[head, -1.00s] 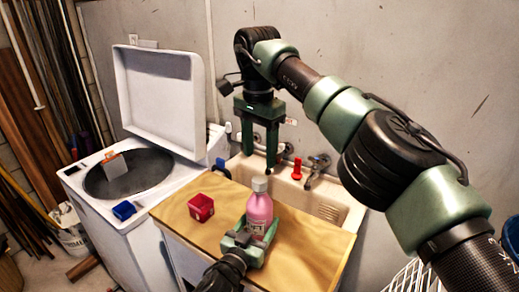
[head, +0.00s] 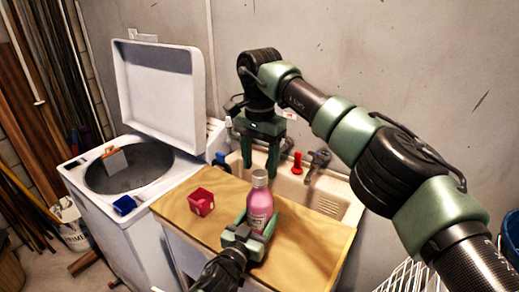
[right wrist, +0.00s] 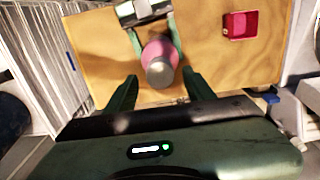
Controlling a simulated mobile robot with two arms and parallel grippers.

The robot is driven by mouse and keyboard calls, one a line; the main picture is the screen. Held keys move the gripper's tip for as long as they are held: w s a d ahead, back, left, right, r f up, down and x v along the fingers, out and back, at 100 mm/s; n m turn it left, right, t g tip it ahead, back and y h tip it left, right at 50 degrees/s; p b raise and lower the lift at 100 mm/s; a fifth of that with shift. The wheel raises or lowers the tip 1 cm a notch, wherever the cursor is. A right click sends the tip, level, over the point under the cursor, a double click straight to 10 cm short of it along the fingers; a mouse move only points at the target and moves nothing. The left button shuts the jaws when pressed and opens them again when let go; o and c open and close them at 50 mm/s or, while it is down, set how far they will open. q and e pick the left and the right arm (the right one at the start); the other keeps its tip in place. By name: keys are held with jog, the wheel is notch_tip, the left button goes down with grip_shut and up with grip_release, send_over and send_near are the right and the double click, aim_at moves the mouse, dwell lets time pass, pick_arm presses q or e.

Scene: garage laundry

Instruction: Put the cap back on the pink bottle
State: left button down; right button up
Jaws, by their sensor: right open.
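The pink bottle (head: 259,211) stands upright over the wooden board. A grey cap (head: 260,178) sits on its top; whether it is tightened I cannot tell. My left gripper (head: 256,222) is shut around the bottle's body from the near side. My right gripper (head: 259,170) points down, open and empty, its fingertips just above the cap. In the right wrist view, the cap (right wrist: 160,71) lies between the open fingers of my right gripper (right wrist: 159,78), with the pink bottle (right wrist: 156,50) below it.
A red open box (head: 201,203) stands on the wooden board (head: 305,240), left of the bottle. Behind are a sink (head: 330,205) and a red tap handle (head: 297,163). A white washer (head: 120,245) with its lid up stands left. The board's right part is clear.

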jog(key=shift+f, duration=1.3)
